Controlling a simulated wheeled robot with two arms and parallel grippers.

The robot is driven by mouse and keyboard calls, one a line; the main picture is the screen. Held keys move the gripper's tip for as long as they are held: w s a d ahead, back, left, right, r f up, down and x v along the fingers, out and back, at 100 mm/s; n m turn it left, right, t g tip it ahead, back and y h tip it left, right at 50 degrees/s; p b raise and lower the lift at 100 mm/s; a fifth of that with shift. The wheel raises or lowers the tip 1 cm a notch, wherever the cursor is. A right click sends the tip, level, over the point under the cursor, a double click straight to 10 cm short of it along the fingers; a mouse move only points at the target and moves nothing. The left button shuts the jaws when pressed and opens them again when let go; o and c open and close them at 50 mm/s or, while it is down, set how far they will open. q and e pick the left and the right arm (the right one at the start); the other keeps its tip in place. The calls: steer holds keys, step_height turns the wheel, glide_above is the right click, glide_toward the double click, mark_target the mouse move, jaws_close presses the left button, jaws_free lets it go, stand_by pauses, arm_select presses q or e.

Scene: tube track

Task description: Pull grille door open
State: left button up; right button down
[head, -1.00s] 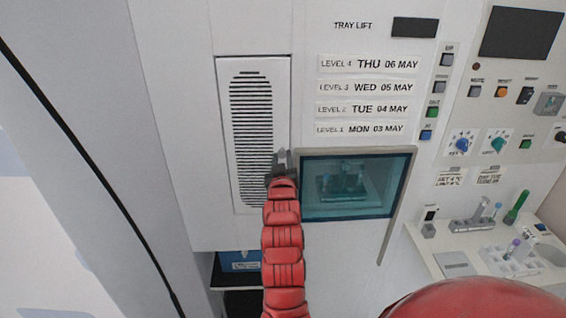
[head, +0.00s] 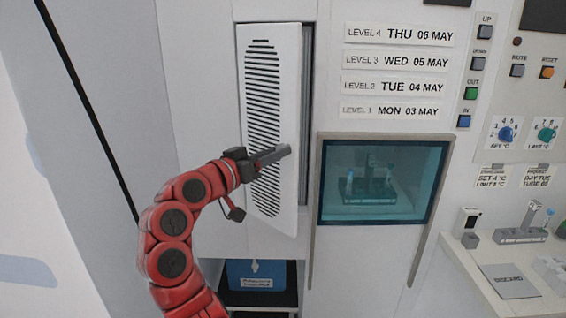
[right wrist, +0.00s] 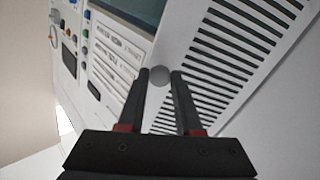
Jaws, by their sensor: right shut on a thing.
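The grille door (head: 268,120) is a tall white panel with dark horizontal slots, left of the level labels in the head view. It stands partly open, with a dark gap along its right edge. My right gripper (head: 284,152) is at the door's right side. In the right wrist view, its fingers (right wrist: 160,78) are shut on a small round grey knob (right wrist: 159,76) at the door's edge. The slotted panel also shows in the right wrist view (right wrist: 235,70). My left gripper is not in view.
A teal-tinted window (head: 385,182) with a rack behind it is right of the door. Below the door, an open bay holds a blue box (head: 258,274). A control panel with buttons and dials and a bench shelf (head: 510,282) are at the right.

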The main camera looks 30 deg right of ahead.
steer(key=shift+a+m+g, duration=0.6)
steer(key=shift+a+g, duration=0.15)
steer(key=shift+g, duration=0.15)
steer(key=c, duration=0.6)
jaws_free()
